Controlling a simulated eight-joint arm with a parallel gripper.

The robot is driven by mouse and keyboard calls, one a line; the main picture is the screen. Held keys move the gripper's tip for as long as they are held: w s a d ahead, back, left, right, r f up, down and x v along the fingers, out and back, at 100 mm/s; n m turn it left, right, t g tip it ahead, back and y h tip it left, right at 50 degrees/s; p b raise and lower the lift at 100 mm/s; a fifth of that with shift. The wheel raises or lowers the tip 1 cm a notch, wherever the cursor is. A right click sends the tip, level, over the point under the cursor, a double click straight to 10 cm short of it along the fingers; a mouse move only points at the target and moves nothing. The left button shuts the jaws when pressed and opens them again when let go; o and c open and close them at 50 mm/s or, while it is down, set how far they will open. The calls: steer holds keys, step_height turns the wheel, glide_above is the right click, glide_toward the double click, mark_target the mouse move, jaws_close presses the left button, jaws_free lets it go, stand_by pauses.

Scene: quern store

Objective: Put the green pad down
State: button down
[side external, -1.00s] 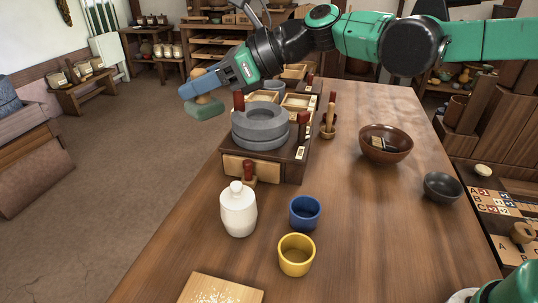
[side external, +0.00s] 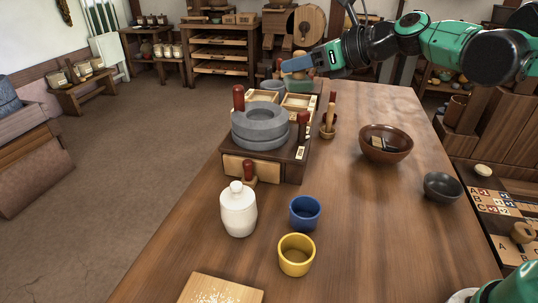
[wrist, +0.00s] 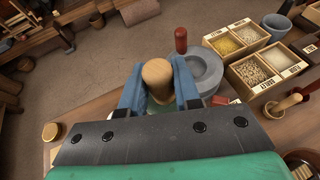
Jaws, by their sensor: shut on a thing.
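The green pad (wrist: 160,108) has a pale wooden knob (wrist: 157,76) on top. My gripper (wrist: 159,80) is shut on the knob, with a blue finger on each side of it. In the wrist view only a little of the pad shows below the knob; the fingers and knob hide the rest. In the side view my gripper (side external: 293,65) is raised near the far end of the table, behind the grey quern stones (side external: 260,126). From these views I cannot tell whether the pad touches anything below.
The quern stands on a dark wooden base with red-topped posts. Open boxes of grain (wrist: 262,70) lie beyond it. A brown bowl (side external: 386,144), white jar (side external: 238,210), blue cup (side external: 305,213) and yellow cup (side external: 296,255) stand on the table (side external: 350,230). The table's middle right is clear.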

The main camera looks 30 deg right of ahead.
steer(key=w+a+f+n+g+y, duration=0.15)
steer(key=a+f, duration=0.25)
steer(key=a, duration=0.4)
steer(key=a+f+n+g+y, duration=0.2)
steer(key=a+f+n+y, duration=0.1)
steer(key=a, duration=0.5)
steer(key=s+a+f+n+g+y, duration=0.2)
steer(key=s+a+f+n+g, duration=0.25)
steer(key=a+f, duration=0.6)
steer(key=shift+m+t, duration=0.4)
steer(key=shift+t, duration=0.3)
steer(key=shift+s+a+f, duration=0.1)
steer(key=shift+a+f, duration=0.15)
steer(key=shift+f, duration=0.6)
steer(key=shift+s+a+f, duration=0.1)
steer(key=shift+a+f, duration=0.2)
steer(key=shift+f, duration=0.5)
steer(key=shift+s+a+f, duration=0.1)
steer(key=shift+a+f, duration=0.15)
steer(key=shift+f, duration=0.6)
steer(key=shift+f, duration=0.55)
steer(key=c, duration=0.5)
jaws_free()
steer(key=shift+c, duration=0.2)
